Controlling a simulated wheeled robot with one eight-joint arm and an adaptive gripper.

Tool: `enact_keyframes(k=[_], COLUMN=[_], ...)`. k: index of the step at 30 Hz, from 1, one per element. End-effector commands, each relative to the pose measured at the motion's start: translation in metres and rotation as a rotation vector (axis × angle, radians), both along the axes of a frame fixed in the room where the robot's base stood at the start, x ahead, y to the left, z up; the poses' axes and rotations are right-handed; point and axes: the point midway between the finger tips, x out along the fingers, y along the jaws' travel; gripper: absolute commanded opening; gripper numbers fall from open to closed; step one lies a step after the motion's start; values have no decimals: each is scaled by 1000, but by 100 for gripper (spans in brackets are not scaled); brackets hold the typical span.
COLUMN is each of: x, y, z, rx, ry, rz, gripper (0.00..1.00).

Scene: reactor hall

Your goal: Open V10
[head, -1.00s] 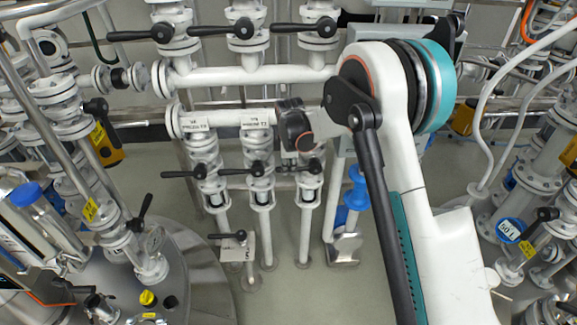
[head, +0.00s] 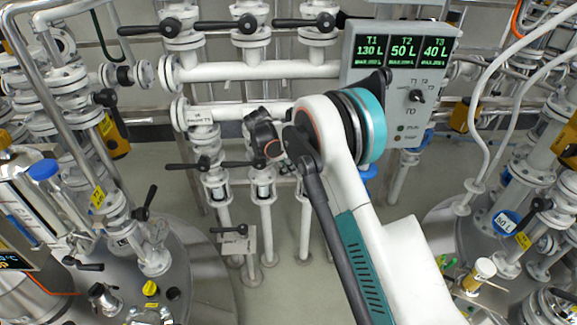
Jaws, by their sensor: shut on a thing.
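My gripper (head: 263,135) hangs over the lower valve row, at the end of my white and teal arm. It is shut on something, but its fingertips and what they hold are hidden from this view. Right below it is the middle lower valve (head: 262,185), whose black lever (head: 240,163) points left. The left lower valve's lever (head: 187,165) also points left. My arm mostly covers the right lower valve (head: 306,187), and its lever is not clear. I cannot read V10 on any plate.
Three upper valves have black levers, such as the right one (head: 303,22). A control panel (head: 398,80) reads T1 130 L, T2 50 L, T3 40 L. A metal vessel (head: 200,265) stands lower left. Crowded pipes flank both sides; some floor shows between.

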Motion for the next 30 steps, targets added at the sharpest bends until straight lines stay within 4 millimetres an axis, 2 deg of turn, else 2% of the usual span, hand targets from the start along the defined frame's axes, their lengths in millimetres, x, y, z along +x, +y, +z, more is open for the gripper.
enact_keyframes(k=[1,7,23,24,26,27,30], x=[-1,-1,-1,-1,-1,-1,-1], y=[0,-2,-4,-4,-4,-4,-3], z=[-7,-13,-15,-15,-15,-15,-14], rx=[-25,-101,-133,-133,-132,-133,-133], ry=[1,-1,0,0,0,-1,-2], rz=[0,-1,-2,-2,-2,-2,-1], gripper=[0,0,0,21,34,39,39])
